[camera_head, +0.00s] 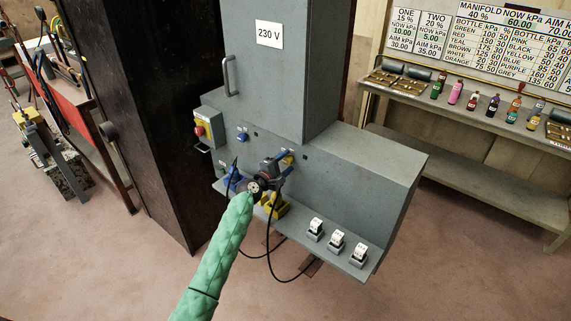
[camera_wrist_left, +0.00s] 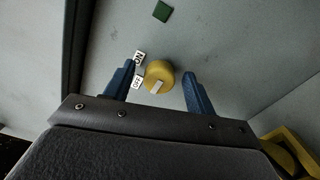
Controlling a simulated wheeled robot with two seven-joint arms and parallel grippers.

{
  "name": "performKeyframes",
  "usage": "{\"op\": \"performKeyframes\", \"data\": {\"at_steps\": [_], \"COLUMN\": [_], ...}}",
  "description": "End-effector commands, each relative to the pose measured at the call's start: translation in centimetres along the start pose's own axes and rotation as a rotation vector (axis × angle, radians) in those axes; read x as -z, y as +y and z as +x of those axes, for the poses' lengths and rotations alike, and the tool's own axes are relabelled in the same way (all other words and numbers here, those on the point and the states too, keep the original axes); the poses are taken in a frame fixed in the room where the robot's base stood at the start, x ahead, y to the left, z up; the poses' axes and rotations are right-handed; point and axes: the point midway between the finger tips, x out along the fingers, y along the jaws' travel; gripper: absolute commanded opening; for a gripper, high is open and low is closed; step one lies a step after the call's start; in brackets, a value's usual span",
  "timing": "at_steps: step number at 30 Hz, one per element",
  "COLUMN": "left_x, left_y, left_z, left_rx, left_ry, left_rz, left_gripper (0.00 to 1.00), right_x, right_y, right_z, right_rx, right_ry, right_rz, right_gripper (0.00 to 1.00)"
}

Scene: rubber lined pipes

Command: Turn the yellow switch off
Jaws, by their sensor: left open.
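The yellow switch (camera_wrist_left: 163,74) is a round knob on the grey panel, with a pale mark on its lower edge in the left wrist view. Beside it on the left are an ON label (camera_wrist_left: 139,57) and, closer to my gripper, an OFF label (camera_wrist_left: 137,82). My left gripper (camera_wrist_left: 159,71) is open, with one blue finger on each side of the knob; whether they touch it I cannot tell. In the head view my left gripper (camera_head: 284,160) is at the front of the grey cabinet and mostly hides the knob. My right gripper is not in view.
A red button on a yellow box (camera_head: 201,130) is on the cabinet's left. Blue (camera_head: 232,181) and yellow sockets (camera_head: 277,207) lie below my gripper, with black cables hanging. A green square (camera_wrist_left: 162,11) is beyond the knob.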

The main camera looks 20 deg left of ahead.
Motion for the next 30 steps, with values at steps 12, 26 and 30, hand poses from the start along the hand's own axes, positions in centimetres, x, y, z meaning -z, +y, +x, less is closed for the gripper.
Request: {"op": "performKeyframes", "data": {"at_steps": [12,26,30], "left_x": [0.2,0.1,0.1], "left_y": [-0.3,-0.1,-0.1], "left_z": [-5.6,-7.7,-7.7], "left_rx": [0.001,0.001,0.001], "left_ry": [0.002,0.001,0.001], "left_rz": [0.001,0.000,0.000], "left_gripper": [0.55,0.55,0.55], "right_x": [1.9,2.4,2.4], "right_y": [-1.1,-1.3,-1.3], "right_z": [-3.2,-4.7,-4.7], "right_rx": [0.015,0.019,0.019], "right_ry": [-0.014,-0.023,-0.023], "right_rz": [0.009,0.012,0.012], "right_gripper": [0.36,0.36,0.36]}}
